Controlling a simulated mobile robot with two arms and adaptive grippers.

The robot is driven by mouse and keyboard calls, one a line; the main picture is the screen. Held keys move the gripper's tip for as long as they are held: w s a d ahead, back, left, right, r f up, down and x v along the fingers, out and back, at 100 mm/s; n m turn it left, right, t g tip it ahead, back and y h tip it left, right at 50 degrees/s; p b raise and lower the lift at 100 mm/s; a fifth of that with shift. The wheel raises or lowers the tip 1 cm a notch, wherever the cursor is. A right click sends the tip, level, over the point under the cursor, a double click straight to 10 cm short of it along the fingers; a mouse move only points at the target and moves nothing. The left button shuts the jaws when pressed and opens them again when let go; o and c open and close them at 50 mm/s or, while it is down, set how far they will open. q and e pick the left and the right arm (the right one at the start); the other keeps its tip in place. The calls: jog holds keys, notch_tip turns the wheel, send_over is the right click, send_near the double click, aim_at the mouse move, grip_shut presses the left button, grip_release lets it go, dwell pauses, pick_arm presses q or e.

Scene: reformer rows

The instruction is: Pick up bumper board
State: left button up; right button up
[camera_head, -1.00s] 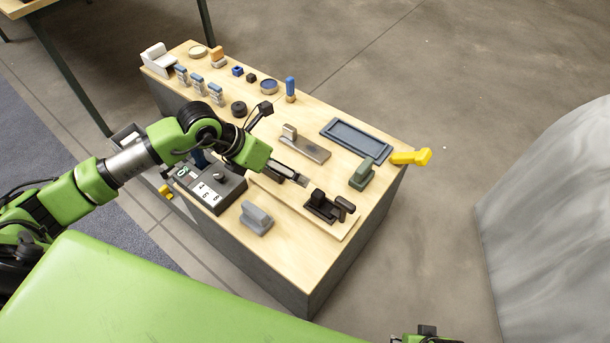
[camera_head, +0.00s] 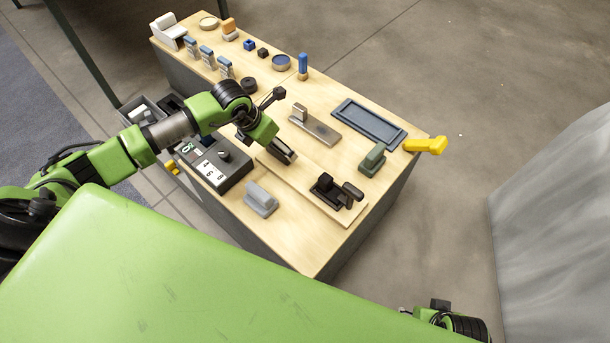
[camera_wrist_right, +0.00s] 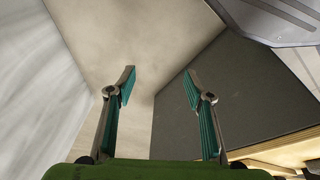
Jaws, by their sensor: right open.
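A thin pale wooden board (camera_head: 303,190) lies on the worktop in the head view, with a black clamp-like fixture (camera_head: 335,190) at its right end. I cannot tell for sure that this is the bumper board. My left gripper (camera_head: 290,158) is above the board's far left part and hides some of it. Its finger gap is not clear, nor whether it touches the board. My right gripper (camera_wrist_right: 160,73) is open and empty in the right wrist view. It points at the floor beside the dark cabinet side (camera_wrist_right: 240,90), away from the worktop objects.
A grey block (camera_head: 261,199) and a dark control box (camera_head: 218,165) stand left of the board. A grey-blue tray (camera_head: 368,121), a green block (camera_head: 373,160) and a yellow handle (camera_head: 425,145) are at the right. Small parts fill the far end.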

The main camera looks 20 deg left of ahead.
pick_arm(q)
jog(key=x, duration=0.3)
jog(key=shift+s+a+f, duration=0.1)
jog(key=shift+w+f+b, duration=0.25)
jog(key=shift+f+b, duration=0.05)
jog(key=shift+f, duration=0.15)
jog(key=c, duration=1.5)
jog(key=shift+r, duration=0.1)
pick_arm(e)
notch_tip(320, 180, up, 3)
jog(key=shift+r, duration=0.1)
